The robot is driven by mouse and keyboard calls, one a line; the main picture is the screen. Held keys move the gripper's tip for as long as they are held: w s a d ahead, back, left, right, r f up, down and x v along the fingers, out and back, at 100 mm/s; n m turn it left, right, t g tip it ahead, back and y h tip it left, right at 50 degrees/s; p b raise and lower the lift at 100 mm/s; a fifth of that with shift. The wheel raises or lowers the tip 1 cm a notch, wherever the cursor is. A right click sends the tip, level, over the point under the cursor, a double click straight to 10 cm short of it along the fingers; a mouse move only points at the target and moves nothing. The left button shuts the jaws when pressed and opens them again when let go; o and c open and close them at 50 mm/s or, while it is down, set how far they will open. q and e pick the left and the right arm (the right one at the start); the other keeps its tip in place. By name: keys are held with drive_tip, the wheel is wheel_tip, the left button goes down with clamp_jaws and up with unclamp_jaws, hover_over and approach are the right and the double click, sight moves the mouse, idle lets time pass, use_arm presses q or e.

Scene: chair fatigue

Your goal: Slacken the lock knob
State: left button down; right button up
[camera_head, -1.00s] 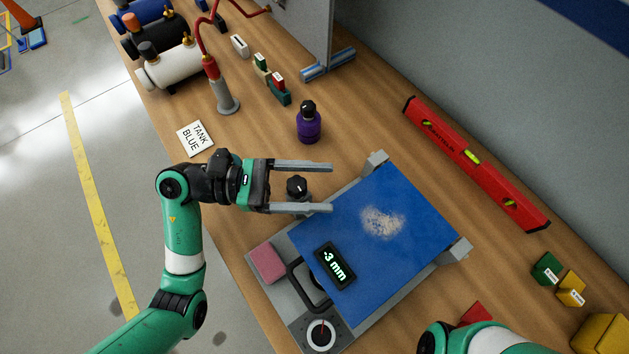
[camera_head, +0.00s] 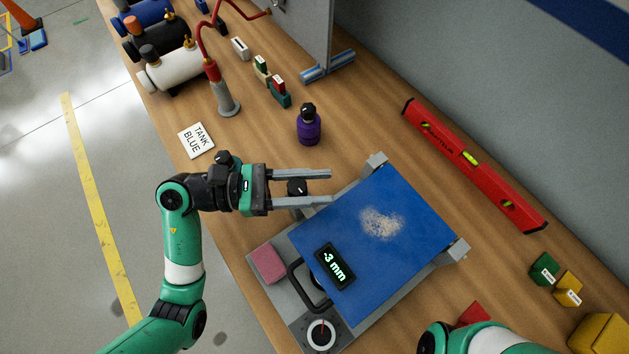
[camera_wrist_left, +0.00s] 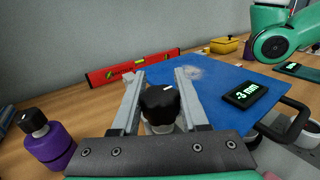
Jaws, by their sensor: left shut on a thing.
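The black lock knob (camera_head: 297,187) stands at the left corner of the fixture with the blue plate (camera_head: 405,205). My left gripper (camera_head: 331,186) is shut on the knob, with one finger on each side and the fingertips reaching past it toward the plate. In the left wrist view the knob (camera_wrist_left: 160,104) sits between the two fingers, with a small white mark on its top. The display (camera_head: 335,266) on the plate reads -3 mm. Part of my right arm (camera_head: 470,340) shows at the bottom, but its gripper is out of sight.
A purple bottle-like item (camera_head: 309,128) with a black cap stands behind the gripper. A pink block (camera_head: 268,264), a black handle (camera_head: 296,287) and a dial (camera_head: 320,333) are on the fixture's near side. A red level (camera_head: 470,160) lies along the wall.

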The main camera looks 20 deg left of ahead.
sight(300, 178)
use_arm(q)
drive_tip(key=shift+w+a+r+n+t+y+p, duration=0.1)
drive_tip(key=shift+w+a+n+t+y+p, duration=0.3)
drive_tip(key=shift+n+t+y+p, duration=1.9)
drive_tip(key=shift+w+a+f+n+t+y+p, duration=0.1)
drive_tip(key=shift+a+n+t+y+p, duration=0.6)
drive_tip(key=shift+n+y+p, duration=3)
drive_tip(key=shift+w+a+r+n+t+y+p, duration=0.1)
drive_tip(key=shift+w+a+n+t+y+p, duration=0.25)
drive_tip(key=shift+n+t+y+p, duration=2.7)
drive_tip(key=m+g+y+p, duration=0.1)
drive_tip(key=m+g+p, duration=0.2)
drive_tip(key=p, duration=0.2)
drive_tip(key=shift+s+a+y, duration=0.1)
drive_tip(key=shift+y, duration=0.15)
drive_tip(key=shift+c, duration=2.1)
unclamp_jaws()
